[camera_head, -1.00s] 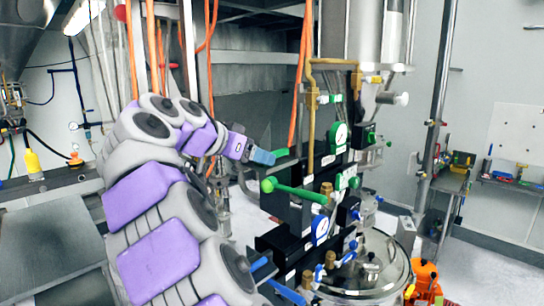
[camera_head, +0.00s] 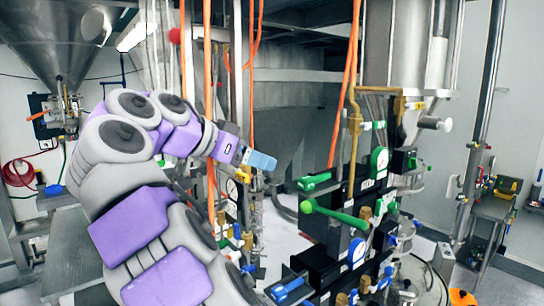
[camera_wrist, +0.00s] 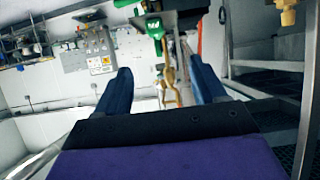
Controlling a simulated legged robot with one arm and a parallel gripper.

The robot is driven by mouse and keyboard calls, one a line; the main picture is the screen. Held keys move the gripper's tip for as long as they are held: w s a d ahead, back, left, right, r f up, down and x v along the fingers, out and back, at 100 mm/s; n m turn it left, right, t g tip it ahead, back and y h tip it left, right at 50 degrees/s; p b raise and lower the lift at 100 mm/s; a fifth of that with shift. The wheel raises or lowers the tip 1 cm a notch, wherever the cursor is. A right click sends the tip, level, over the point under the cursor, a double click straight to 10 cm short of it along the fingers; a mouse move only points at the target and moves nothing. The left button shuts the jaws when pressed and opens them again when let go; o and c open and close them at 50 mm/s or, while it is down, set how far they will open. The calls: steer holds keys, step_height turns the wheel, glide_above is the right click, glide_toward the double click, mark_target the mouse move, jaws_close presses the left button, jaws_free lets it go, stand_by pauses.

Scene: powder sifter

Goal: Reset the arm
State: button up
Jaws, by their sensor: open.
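My arm with purple and grey links is raised and bent at the left of the head view. My gripper (camera_head: 262,160) points right there, its blue fingers seen side-on, in free space left of the valve panel. In the wrist view my gripper (camera_wrist: 160,92) shows two dark blue fingers spread wide apart. It is open with nothing held between them. Green and brass fittings (camera_wrist: 166,62) show beyond and between the fingers, apart from them.
The black valve panel (camera_head: 340,205) with a long green handle (camera_head: 333,213) stands right of my gripper. Orange hoses (camera_head: 354,90) hang nearby. A steel hopper (camera_head: 62,45) is at upper left. A steel bench (camera_head: 492,208) stands at far right.

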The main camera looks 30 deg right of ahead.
steer(key=s+d+f+n+g+y+b, duration=0.1)
steer(key=s+f+n+y+b, duration=0.4)
steer(key=f, duration=1)
steer(key=s+d+f+n+y+b, duration=0.1)
steer(key=s+f+n+b, duration=0.3)
steer(key=s+f+b, duration=0.85)
steer(key=s+a+f+n+y+b, duration=0.1)
steer(key=s+a+f, duration=0.4)
steer(key=f, duration=0.6)
steer(key=s+a+f+n+g+y+b, duration=0.1)
steer(key=s+a+f+n+y+b, duration=0.1)
steer(key=a+f, duration=0.5)
steer(key=s+a+f+n+y+b, duration=0.1)
steer(key=s+a+f+n+y, duration=0.2)
steer(key=f, duration=1.2)
steer(key=shift+s+a+n+g+y, duration=0.35)
steer(key=shift+s+a+n, duration=0.65)
steer(key=shift+s+a, duration=1.2)
